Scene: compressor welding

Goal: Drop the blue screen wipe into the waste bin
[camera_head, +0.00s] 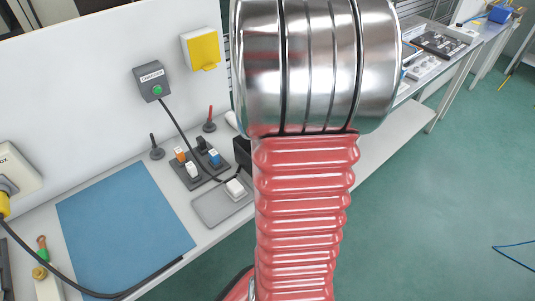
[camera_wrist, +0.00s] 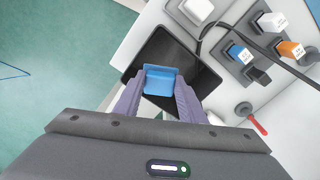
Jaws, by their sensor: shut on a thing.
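My gripper (camera_wrist: 160,84) shows in the wrist view, its two purple-grey fingers shut on the blue screen wipe (camera_wrist: 159,77). The wipe is a small bright blue piece with a folded upper edge, held between the fingertips. Behind it in this view is a dark, square, open-topped container, which looks like the waste bin (camera_wrist: 190,52). The wipe overlaps the bin's opening in the picture; its height over the bin is hard to tell. In the head view part of a black box, likely the same bin (camera_head: 242,153), shows beside my arm. My arm hides the gripper and wipe there.
A grey tray with a white plug (camera_head: 235,187) lies beside the bin. A dark holder carries blue, orange and white labelled pieces (camera_head: 192,169). A blue mat (camera_head: 125,220) covers the left bench. A red-handled tool (camera_head: 209,120) stands nearby. Green floor lies beyond the bench edge.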

